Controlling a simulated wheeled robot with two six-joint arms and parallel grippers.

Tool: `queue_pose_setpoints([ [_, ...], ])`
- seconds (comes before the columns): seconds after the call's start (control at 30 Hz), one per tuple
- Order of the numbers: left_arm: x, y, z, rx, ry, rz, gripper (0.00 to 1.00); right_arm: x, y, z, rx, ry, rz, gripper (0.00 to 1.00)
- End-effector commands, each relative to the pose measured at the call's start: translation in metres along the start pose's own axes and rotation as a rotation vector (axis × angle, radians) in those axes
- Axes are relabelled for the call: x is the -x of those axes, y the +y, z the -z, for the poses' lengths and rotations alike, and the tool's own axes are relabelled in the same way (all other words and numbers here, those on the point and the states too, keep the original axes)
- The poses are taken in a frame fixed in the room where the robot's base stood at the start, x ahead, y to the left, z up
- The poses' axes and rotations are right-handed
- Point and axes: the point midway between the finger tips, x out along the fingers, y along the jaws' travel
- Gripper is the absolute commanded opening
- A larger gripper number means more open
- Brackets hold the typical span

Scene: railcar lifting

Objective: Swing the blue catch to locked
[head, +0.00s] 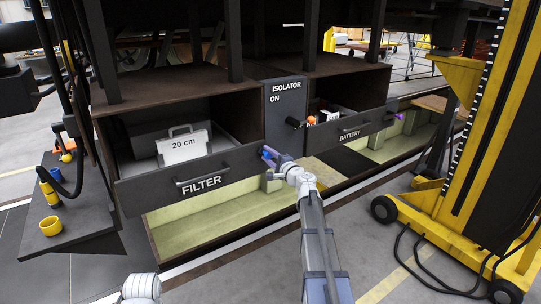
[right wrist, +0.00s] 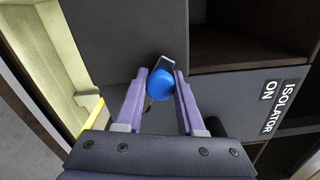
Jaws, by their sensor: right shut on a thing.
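The blue catch (right wrist: 160,85) shows in the right wrist view as a round blue knob with a small grey lever part beyond it. It sits at the right end of the FILTER drawer's dark front (head: 150,190). My right gripper (head: 271,156) reaches it from below right in the head view. In the right wrist view its two purple fingers (right wrist: 160,76) are shut on the blue knob, one on each side. In the head view the fingers mostly hide the catch, so I cannot tell its exact angle there. My left gripper is out of view.
The FILTER drawer stands pulled out, with a box marked 20 cm (head: 184,147) inside. Right of it are the ISOLATOR ON panel (head: 283,106) with a black handle, and the BATTERY drawer (head: 350,132) with a purple catch (head: 398,116). A yellow lifting jack (head: 460,215) stands right.

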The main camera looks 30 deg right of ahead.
Motion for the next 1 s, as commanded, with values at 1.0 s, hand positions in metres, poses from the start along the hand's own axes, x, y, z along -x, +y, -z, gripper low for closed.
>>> queue_pose_setpoints([
  [1.0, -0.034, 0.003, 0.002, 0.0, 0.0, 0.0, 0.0, -0.001, 0.035, -0.001, 0.609, 0.006, 0.0, 0.0],
])
